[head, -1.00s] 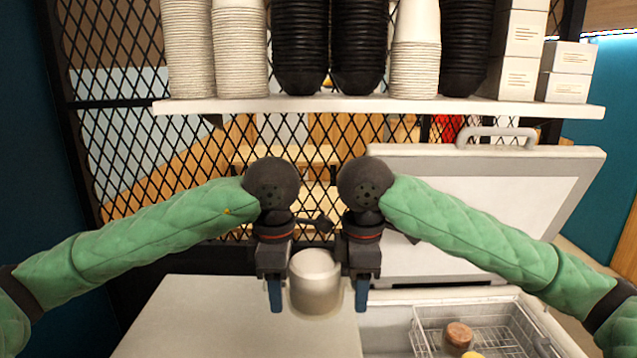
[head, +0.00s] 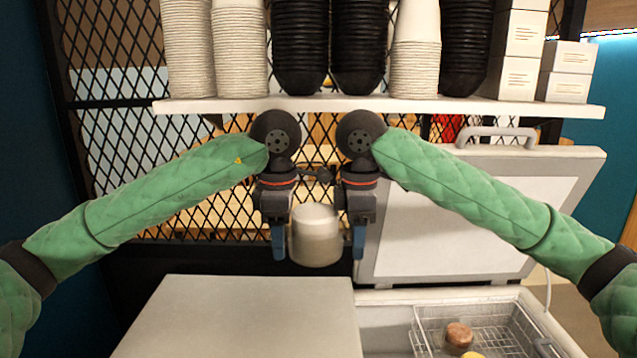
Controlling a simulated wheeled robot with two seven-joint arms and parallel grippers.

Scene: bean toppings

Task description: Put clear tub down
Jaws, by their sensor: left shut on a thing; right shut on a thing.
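A pale, whitish tub (head: 317,237) is held between my two grippers in the middle of the head view. My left gripper (head: 279,243) presses on its left side and my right gripper (head: 357,243) on its right side. Both are shut on the tub, which looks upright. The tub's contents cannot be made out.
An open chest freezer with its raised lid (head: 450,225) stands at the right. A wire basket (head: 500,330) inside it holds a brown-topped jar (head: 458,335). A shelf (head: 380,105) with stacked cups and boxes runs above my grippers. The counter's visible top is bare.

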